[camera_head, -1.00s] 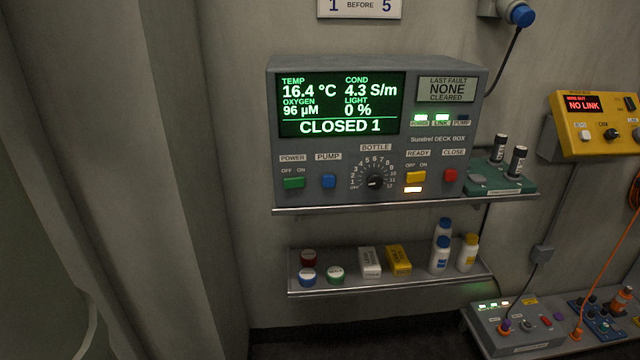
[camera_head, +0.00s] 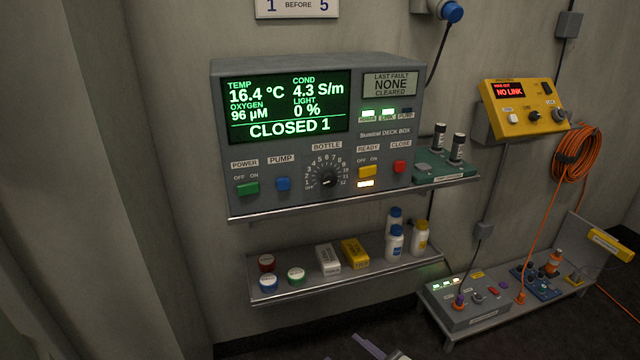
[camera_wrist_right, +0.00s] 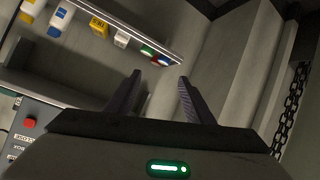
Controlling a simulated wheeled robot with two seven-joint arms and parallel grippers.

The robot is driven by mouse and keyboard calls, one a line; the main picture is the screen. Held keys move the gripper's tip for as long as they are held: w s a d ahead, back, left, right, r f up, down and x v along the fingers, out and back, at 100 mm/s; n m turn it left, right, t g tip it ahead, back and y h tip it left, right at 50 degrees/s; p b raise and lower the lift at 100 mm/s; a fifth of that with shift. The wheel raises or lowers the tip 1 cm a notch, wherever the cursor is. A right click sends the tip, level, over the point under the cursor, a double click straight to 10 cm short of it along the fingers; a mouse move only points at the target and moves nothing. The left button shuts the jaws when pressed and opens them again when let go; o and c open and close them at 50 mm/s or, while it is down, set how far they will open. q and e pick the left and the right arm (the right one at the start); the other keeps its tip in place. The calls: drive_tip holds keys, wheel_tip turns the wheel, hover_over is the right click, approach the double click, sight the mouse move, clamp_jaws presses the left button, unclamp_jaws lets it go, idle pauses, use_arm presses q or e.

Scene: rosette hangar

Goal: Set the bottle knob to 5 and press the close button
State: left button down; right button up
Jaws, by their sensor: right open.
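The grey deck box (camera_head: 300,130) stands on the upper shelf, its screen (camera_head: 288,106) reading CLOSED 1. The black bottle knob (camera_head: 327,181) sits in a numbered dial at the lower middle of its face; its pointer is too small to read surely. The red close button (camera_head: 400,167) is at the lower right, and also shows in the right wrist view (camera_wrist_right: 31,122). The yellow ready switch (camera_head: 367,171) has a lit lamp below it. My right gripper (camera_wrist_right: 158,78) is open and empty, away from the box. A part of my arm shows at the bottom edge of the head view. My left gripper is not in view.
A lower shelf (camera_head: 345,281) holds capped jars, small boxes and bottles. A green holder (camera_head: 443,165) with two dark cylinders stands right of the box. A yellow unit (camera_head: 522,110) reads NO LINK.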

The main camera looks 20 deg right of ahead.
drive_tip(key=w+d+r+n+t, duration=0.2)
drive_tip(key=w+r+t, duration=0.1)
drive_tip(key=w+r, duration=0.8)
drive_tip(key=n+t+h, duration=0.1)
drive_tip(key=t+h, duration=0.1)
drive_tip(key=t, duration=0.1)
approach(330, 182)
drive_tip(key=w, duration=0.8)
drive_tip(key=shift+w+r, duration=0.2)
drive_tip(key=shift+w, duration=0.15)
drive_tip(key=c, duration=1)
drive_tip(key=shift+c, duration=0.2)
